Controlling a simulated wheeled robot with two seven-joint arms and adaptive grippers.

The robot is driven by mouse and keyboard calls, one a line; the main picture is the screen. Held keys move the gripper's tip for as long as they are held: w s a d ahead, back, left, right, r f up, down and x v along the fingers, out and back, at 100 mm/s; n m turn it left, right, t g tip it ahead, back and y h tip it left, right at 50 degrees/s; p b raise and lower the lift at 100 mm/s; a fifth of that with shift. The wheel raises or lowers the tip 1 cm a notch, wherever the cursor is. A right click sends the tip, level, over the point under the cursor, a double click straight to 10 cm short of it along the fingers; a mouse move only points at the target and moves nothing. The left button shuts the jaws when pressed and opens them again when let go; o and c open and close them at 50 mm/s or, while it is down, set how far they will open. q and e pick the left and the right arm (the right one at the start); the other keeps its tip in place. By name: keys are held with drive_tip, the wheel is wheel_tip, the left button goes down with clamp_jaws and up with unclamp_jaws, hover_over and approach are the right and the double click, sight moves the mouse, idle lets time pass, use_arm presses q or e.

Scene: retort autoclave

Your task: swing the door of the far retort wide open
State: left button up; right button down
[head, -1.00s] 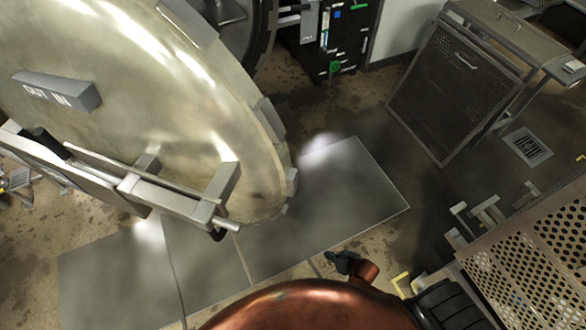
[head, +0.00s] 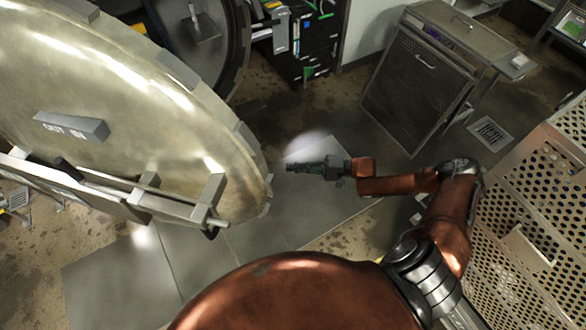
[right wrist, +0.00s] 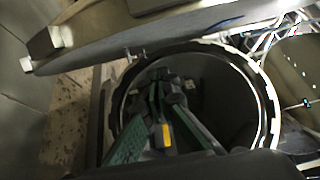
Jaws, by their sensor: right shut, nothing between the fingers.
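A large round pale metal door (head: 110,110) fills the left of the head view, with an "OUT IN" block (head: 72,126) and a bar-like handle assembly (head: 165,198) on its face. I cannot tell for certain whether it is the far retort's door. My right gripper (head: 290,166) is shut and empty, just right of the door's right rim in the picture, pointing left. I cannot tell its depth from the rim. In the right wrist view the gripper (right wrist: 160,85) shows before a round lugged retort mouth (right wrist: 268,98); a door edge (right wrist: 130,35) stands apart from the mouth above. My left gripper is not in view.
A dark round ring with a plate inside (head: 205,28) is at the top, beside a dark cabinet (head: 310,50). A mesh-sided cart (head: 410,85) stands upper right, perforated panels (head: 540,170) at right. Grey floor plates (head: 240,250) lie below the door.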

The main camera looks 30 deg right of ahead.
sight(270, 177)
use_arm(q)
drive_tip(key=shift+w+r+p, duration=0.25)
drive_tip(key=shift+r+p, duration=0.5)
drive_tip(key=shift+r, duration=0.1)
use_arm(e)
drive_tip(key=a, duration=0.9)
drive_tip(key=shift+w, duration=0.3)
drive_tip(key=shift+s, duration=0.1)
